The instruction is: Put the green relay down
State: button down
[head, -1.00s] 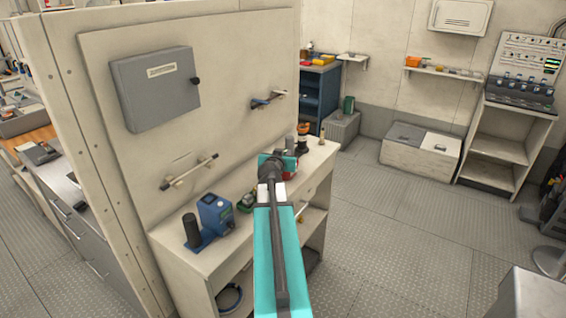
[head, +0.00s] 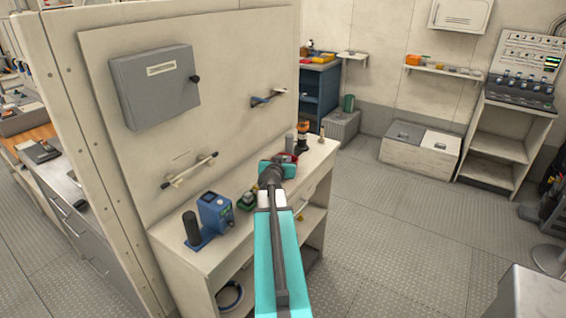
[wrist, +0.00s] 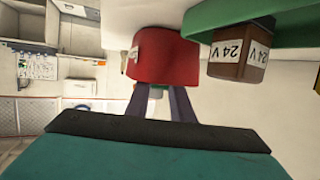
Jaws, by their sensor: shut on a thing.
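My gripper (wrist: 158,104) shows in the wrist view with its two dark fingers reaching up to a red block (wrist: 168,58) with a white label.
The narrow bench (head: 178,236) runs along a panel wall. A blue device (head: 214,213) and a dark cylinder (head: 191,228) stand at its near end. A grey cylinder (head: 290,141) and an orange-black item (head: 303,136) stand at its far end. Wall handles stick out above.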

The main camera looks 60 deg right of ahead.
jog(key=shift+s+a+f+b, duration=0.1)
jog(key=shift+s+f+b, duration=0.05)
jog(key=shift+f+b, duration=0.45)
jog(key=c, duration=1.5)
grip_release()
jog(key=shift+c, duration=0.2)
jog(key=shift+r+p, duration=0.3)
jog(key=shift+p, duration=0.2)
jog(key=shift+r+p, duration=0.35)
jog(key=shift+p, duration=0.2)
jog(key=shift+a+f, duration=0.1)
jog(key=shift+a, duration=0.1)
jog(key=shift+r+b+v, duration=0.15)
jog(key=shift+b+v, duration=0.3)
jog(key=shift+v, duration=0.75)
jog(key=shift+r+b+v, duration=0.15)
jog(key=shift+b+v, duration=0.25)
jog(key=shift+v, duration=0.8)
jog(key=shift+d+r+p, duration=0.1)
jog(key=shift+r+p, duration=0.05)
jog(key=shift+p, duration=0.85)
